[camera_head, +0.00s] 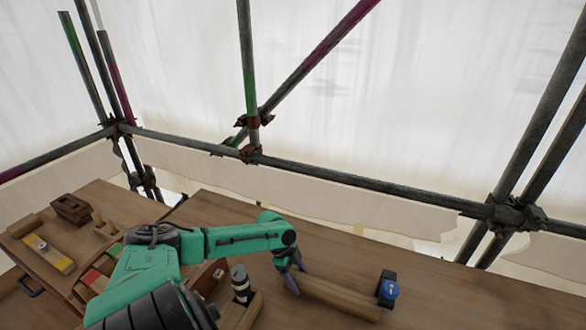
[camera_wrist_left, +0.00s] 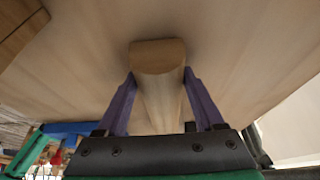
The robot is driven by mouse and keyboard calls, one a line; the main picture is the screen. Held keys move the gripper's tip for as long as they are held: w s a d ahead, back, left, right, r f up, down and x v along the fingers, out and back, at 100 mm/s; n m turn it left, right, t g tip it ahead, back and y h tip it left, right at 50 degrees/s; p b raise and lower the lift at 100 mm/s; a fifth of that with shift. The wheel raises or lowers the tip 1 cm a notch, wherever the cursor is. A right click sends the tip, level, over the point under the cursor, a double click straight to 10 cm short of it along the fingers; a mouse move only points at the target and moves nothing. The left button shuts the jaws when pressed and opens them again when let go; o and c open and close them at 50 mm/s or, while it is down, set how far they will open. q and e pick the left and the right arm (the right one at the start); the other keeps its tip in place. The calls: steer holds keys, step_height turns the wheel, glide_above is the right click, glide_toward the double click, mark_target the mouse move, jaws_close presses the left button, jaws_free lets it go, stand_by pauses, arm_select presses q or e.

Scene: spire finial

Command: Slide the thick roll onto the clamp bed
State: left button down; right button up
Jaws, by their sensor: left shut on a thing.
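A thick wooden roll (camera_wrist_left: 160,100) with a pale rounded end sits between the two purple fingers of my left gripper (camera_wrist_left: 159,82) in the left wrist view. My left gripper (camera_head: 290,282) is shut on it, low over the bench. In the head view a long wooden piece (camera_head: 340,297) runs right from the fingers; it appears to be the roll. Its right end lies near a black clamp (camera_head: 386,275) with a blue knob (camera_head: 389,290). I cannot tell from this angle whether it touches the clamp. The clamp bed is not clearly distinguishable. My right gripper is not in view.
A black-and-white cylinder (camera_head: 240,283) stands by wooden blocks left of the gripper. A side table at left holds a wooden box (camera_head: 71,209), a yellow-marked block (camera_head: 48,254) and other pieces. Bare bench top (camera_head: 470,295) lies right of the clamp. Scaffold poles stand behind.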

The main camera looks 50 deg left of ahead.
mark_target(342, 291)
arm_select(q)
steer(key=d, duration=0.1)
steer(key=w+d+b, duration=0.1)
steer(key=w+d, duration=0.1)
steer(key=shift+d+f, duration=0.15)
steer(key=shift+d, duration=0.25)
steer(key=d, duration=0.1)
steer(key=w+d+b, duration=0.1)
steer(key=d+b, duration=0.1)
steer(key=shift+w+d, duration=0.1)
steer(key=shift+w, duration=0.15)
steer(key=d, duration=0.1)
steer(key=w+d+b, duration=0.1)
steer(key=d, duration=0.1)
steer(key=w+d+b, duration=0.1)
steer(key=shift+d, duration=0.2)
steer(key=shift+w+d+b, duration=0.4)
steer(key=shift+d+b, duration=0.05)
steer(key=shift+d, duration=0.25)
jaws_free()
steer(key=shift+s, duration=0.1)
steer(key=b+v, duration=0.1)
steer(key=v, duration=1.3)
steer(key=shift+r, duration=0.35)
